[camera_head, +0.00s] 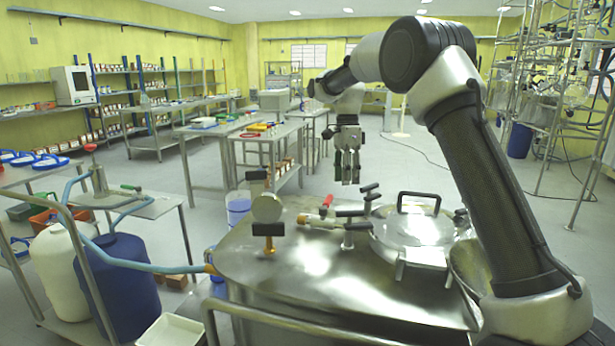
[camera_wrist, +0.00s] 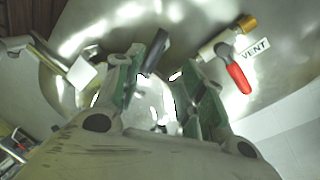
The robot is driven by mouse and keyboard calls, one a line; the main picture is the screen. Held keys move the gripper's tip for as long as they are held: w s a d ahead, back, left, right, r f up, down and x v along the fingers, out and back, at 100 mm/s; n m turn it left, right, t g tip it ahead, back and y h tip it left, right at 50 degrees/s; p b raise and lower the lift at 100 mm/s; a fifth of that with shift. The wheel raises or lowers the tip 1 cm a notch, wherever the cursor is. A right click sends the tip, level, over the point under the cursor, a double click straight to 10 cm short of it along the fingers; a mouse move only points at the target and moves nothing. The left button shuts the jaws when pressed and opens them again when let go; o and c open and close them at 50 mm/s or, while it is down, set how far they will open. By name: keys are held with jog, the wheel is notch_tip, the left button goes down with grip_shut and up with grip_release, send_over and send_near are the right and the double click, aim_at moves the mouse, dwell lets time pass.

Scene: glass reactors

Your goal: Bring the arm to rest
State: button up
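My arm rises from the right of the head view, bends over at the top, and reaches away from the camera. My gripper (camera_head: 348,181) hangs at its end, pointing down above the far side of the steel reactor top (camera_head: 300,285). In the wrist view my gripper (camera_wrist: 160,85) shows two fingers with green inner sides. The fingers are apart, with bare shiny metal visible between them and nothing held. The red-handled valve (camera_wrist: 238,78) lies to the right of the fingers, beside a VENT label (camera_wrist: 255,51). The gripper appears clear of the reactor fittings.
A round lid with a black handle (camera_head: 418,203) and a round gauge (camera_head: 267,208) stand on the reactor top. Blue (camera_head: 120,285) and white (camera_head: 62,265) containers stand at left. Steel tables (camera_head: 245,135) lie behind, glassware racks at right. Floor between them is open.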

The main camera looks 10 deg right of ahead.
jog(key=s+d+r+n+t, duration=0.1)
jog(key=s+d+n, duration=0.4)
jog(key=s, duration=0.8)
jog(key=s+d+r+n+t, duration=0.2)
jog(key=s+d+n, duration=0.3)
jog(key=s, duration=0.8)
jog(key=s+d+r+n+t, duration=0.2)
jog(key=s+d+n, duration=0.3)
jog(key=s, duration=0.9)
jog(key=shift+d+n+t, duration=0.35)
jog(key=shift+n+t, duration=0.15)
jog(key=shift+t, duration=0.2)
jog(key=shift+s, duration=0.1)
